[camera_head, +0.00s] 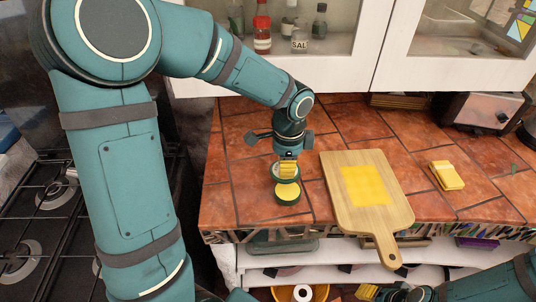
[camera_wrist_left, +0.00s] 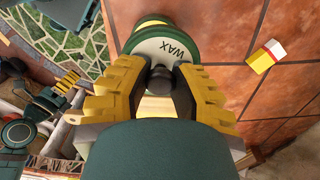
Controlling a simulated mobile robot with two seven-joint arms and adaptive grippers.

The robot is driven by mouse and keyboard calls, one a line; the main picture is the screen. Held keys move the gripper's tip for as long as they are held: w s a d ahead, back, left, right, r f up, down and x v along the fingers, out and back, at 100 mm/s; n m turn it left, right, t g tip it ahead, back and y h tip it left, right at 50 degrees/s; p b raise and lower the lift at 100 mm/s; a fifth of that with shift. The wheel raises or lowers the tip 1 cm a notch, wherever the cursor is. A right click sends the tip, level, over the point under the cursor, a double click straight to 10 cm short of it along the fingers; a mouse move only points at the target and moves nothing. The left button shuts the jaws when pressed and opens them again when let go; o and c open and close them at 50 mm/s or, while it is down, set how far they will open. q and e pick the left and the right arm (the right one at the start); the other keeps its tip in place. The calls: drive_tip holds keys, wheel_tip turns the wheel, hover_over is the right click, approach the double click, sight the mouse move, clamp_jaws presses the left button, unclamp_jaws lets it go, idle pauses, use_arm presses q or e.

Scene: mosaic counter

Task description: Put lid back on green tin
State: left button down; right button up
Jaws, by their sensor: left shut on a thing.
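The green tin (camera_head: 287,195) stands open on the tiled counter near its front edge, its yellow wax facing up. My left gripper (camera_head: 287,169) is shut on the dark knob (camera_wrist_left: 160,80) of the lid (camera_wrist_left: 165,48), which has a white top reading WAX and a green rim. In the head view the lid appears just behind the tin, partly hidden by the fingers. In the left wrist view a yellow and green edge (camera_wrist_left: 153,22) of the tin shows past the lid. My right gripper (camera_head: 372,292) is low at the bottom edge, partly cut off; its opening is unclear.
A wooden board (camera_head: 345,215) with a yellow square lies right of the tin. Yellow sponges (camera_head: 447,175) lie farther right, and a toaster (camera_head: 485,112) stands behind them. Wall cabinets (camera_head: 345,77) hang above the back. A stove (camera_head: 35,215) is at the left. Bare tiles lie left of the tin.

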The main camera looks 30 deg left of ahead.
use_arm(q)
drive_tip(key=shift+d, duration=0.6)
drive_tip(key=b, duration=0.4)
hover_over(288, 190)
wheel_tip(288, 190, down, 4)
drive_tip(key=shift+f, duration=0.15)
drive_tip(key=shift+f+b, duration=0.55)
drive_tip(key=shift+f, duration=0.55)
drive_tip(key=shift+f, duration=0.15)
idle(1.1)
drive_tip(key=shift+c, duration=1.1)
unclamp_jaws()
